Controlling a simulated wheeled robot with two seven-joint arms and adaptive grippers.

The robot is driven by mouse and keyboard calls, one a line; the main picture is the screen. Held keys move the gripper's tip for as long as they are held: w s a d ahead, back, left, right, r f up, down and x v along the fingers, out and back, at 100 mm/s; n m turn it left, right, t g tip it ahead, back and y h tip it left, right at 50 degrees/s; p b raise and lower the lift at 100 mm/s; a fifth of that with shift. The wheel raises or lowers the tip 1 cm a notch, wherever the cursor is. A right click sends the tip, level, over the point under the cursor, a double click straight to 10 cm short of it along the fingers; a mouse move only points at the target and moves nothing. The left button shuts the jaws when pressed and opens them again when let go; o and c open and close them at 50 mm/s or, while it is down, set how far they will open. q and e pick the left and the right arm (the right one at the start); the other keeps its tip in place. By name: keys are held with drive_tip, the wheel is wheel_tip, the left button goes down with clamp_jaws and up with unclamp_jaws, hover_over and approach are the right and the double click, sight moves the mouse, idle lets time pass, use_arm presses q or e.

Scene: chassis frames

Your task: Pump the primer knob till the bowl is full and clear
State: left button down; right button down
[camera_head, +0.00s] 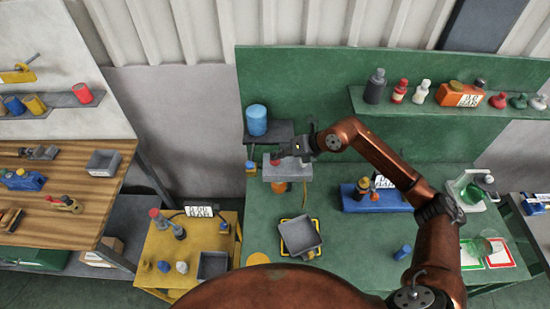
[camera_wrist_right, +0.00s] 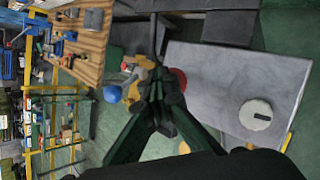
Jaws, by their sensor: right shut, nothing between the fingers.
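A grey filter head (camera_head: 290,172) juts out from the green back panel, below a blue canister. A red knob (camera_head: 274,161) shows at its top left; in the right wrist view the red knob (camera_wrist_right: 180,80) is partly hidden behind my fingers. An orange bowl (camera_head: 279,187) hangs under the head; its fill and clearness are too small to judge. My right gripper (camera_head: 282,152) is shut and empty, just above the head beside the knob. Its fingers (camera_wrist_right: 162,88) overlap the knob's edge in the wrist view; I cannot tell whether they touch. My left gripper is not in view.
A blue canister (camera_head: 257,120) stands on a dark shelf close left of the gripper. A grey tray (camera_head: 299,236) sits below the bowl on the green bench (camera_head: 350,235). A pale round cap (camera_wrist_right: 256,114) is on the head. A blue fixture (camera_head: 372,197) stands right.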

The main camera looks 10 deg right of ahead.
drive_tip(key=shift+f, duration=0.25)
idle(0.3)
drive_tip(key=shift+r+p, duration=0.65)
drive_tip(key=shift+r, duration=0.85)
wheel_tip(320, 180, up, 5)
drive_tip(key=shift+p, duration=1.2)
